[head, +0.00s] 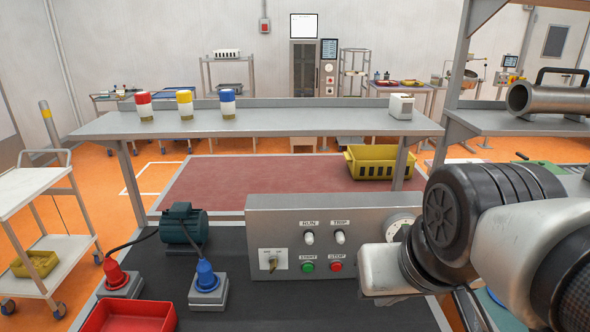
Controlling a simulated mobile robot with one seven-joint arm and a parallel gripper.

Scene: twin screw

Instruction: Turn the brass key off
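The brass key (272,263) sits in a pale switch plate (281,258) at the left of the grey control panel (345,215). It looks roughly upright, but it is too small to tell its exact turn; the lettering above it is not readable. My arm comes in from the right, and its pale link overlaps the panel's right end. My gripper is not visible, and nothing is seen touching the key.
A green START button (307,267) and a red STOP button (336,266) sit right of the key, under RUN and TRIP lamps. A blue plug (206,275), red plug (115,276), motor (184,228) and red tray (130,316) stand left. A shelf (270,122) runs behind.

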